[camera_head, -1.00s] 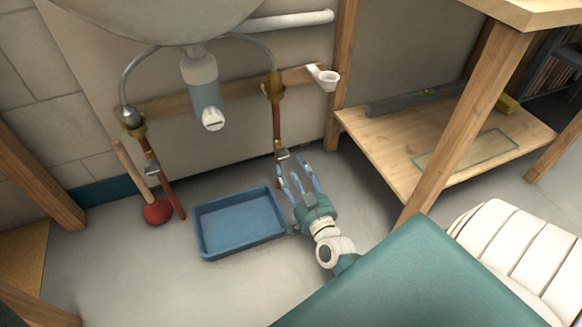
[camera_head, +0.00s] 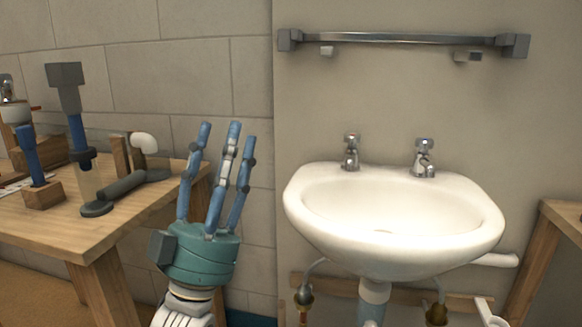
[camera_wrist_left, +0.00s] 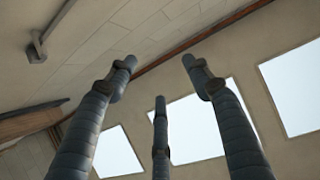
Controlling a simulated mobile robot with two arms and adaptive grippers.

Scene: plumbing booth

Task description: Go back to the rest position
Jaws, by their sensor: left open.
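My left gripper (camera_head: 216,175) is raised upright in the head view, left of the sink, with its fingers pointing up. Its three blue fingers are spread and hold nothing. In the left wrist view the open fingers (camera_wrist_left: 160,85) point up toward the wall and ceiling, with nothing between them. My right gripper is not in view.
A white sink (camera_head: 395,225) with two taps hangs on the wall. A metal rail (camera_head: 400,38) is above it. A wooden bench (camera_head: 60,225) at left holds several tools and pipe parts. A wooden frame (camera_head: 545,250) stands at right.

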